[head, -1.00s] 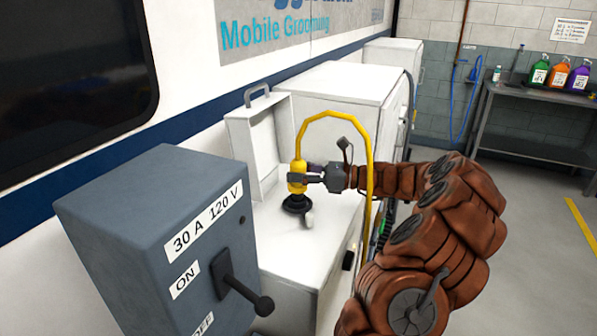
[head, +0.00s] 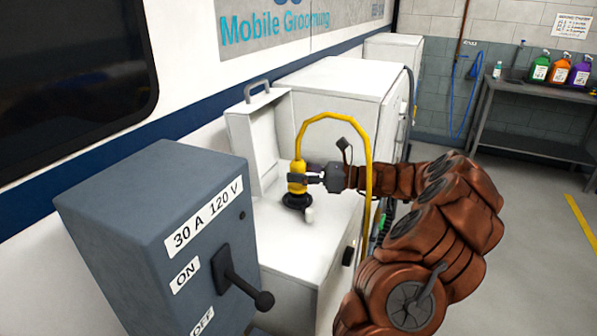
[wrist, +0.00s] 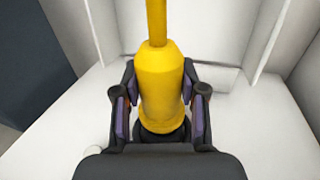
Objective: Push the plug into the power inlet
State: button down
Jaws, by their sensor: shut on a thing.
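The yellow plug (head: 297,170) stands upright with its yellow cable rising from its top. My gripper (head: 300,181) is shut on the plug's body from the right. In the wrist view the plug (wrist: 162,85) sits between both fingers of my gripper (wrist: 160,98). The black round power inlet (head: 297,202) is on the white ledge, directly under the plug. The plug's lower end meets the inlet with no clear gap in the head view. How deep it sits is hidden. A small pale cap (head: 309,215) sticks out beside the inlet.
A raised white lid with a handle (head: 250,135) stands behind the inlet. A grey switch box (head: 150,230) with a black lever (head: 240,280) is at the front left. The yellow cable (head: 333,115) arches over my gripper. A white cabinet (head: 345,90) stands behind.

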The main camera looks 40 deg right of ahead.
jog(key=shift+f, duration=0.9)
dwell(0.8)
jog(key=c, duration=0.6)
grip_release()
jog(key=shift+o, duration=0.2)
jog(key=shift+s+d, duration=0.1)
jog(key=v, duration=1.1)
jog(key=shift+s+d, duration=0.25)
jog(key=shift+d, duration=0.05)
jog(key=shift+r, duration=0.1)
